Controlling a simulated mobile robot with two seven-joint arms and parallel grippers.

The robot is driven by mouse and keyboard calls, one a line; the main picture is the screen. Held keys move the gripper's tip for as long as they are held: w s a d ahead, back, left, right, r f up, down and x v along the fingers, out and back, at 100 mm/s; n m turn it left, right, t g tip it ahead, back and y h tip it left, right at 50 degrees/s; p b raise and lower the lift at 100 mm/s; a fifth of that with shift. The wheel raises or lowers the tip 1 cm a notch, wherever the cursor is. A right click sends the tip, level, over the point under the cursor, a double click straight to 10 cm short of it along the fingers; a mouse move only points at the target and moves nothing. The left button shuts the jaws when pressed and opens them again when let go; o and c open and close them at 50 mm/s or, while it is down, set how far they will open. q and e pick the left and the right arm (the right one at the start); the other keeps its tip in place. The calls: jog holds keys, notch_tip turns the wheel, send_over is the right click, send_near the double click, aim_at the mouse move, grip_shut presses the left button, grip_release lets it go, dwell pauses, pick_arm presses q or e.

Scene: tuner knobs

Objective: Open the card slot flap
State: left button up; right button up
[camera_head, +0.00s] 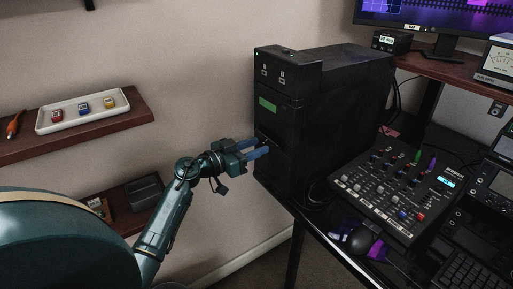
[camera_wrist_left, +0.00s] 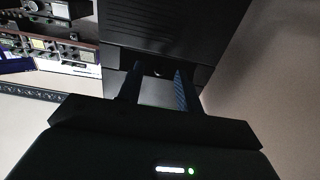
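The black computer tower (camera_head: 322,100) stands on the desk, with a green label and small port icons on its front. My left gripper (camera_head: 262,148) is at the lower part of the tower's front. Its two blue fingers are apart. The left wrist view shows the same fingers (camera_wrist_left: 157,82) apart in front of the tower's dark face (camera_wrist_left: 165,35), with a small dark recess or panel edge (camera_wrist_left: 158,68) between them. I cannot clearly make out the card slot flap or tell whether the fingers touch it. My right gripper is not in view.
Cables hang at the tower's base. A wall shelf (camera_head: 75,135) at left holds a white tray (camera_head: 83,110). The floor below my arm is partly open.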

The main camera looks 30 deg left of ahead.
pick_arm(q)
jog(key=shift+w+d, duration=0.2)
jog(key=shift+w, duration=0.2)
grip_shut()
